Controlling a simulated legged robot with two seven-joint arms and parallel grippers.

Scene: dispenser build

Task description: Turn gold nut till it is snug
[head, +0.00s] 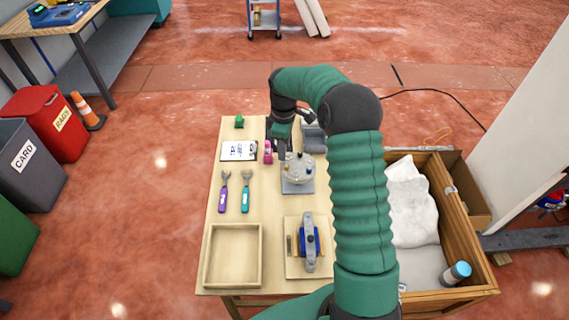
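A round grey-white dispenser part (298,173) stands on a grey square base (297,187) near the middle of the table. Small fittings show on its top. One of them is a tiny yellowish piece (299,156) that may be the gold nut, but it is too small to be sure. My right gripper (282,152) points down at the back left edge of the round part. Its fingers are small and dark, so I cannot tell their opening or whether they touch anything. My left gripper is not in view.
On the wooden table (212,275) are a purple-handled tool (223,198), a teal-handled tool (245,198), a pink bottle (268,152), a printed card (239,151), an empty tray (208,256) and a blue-grey clamp fixture (309,243). A wooden crate (463,225) stands right.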

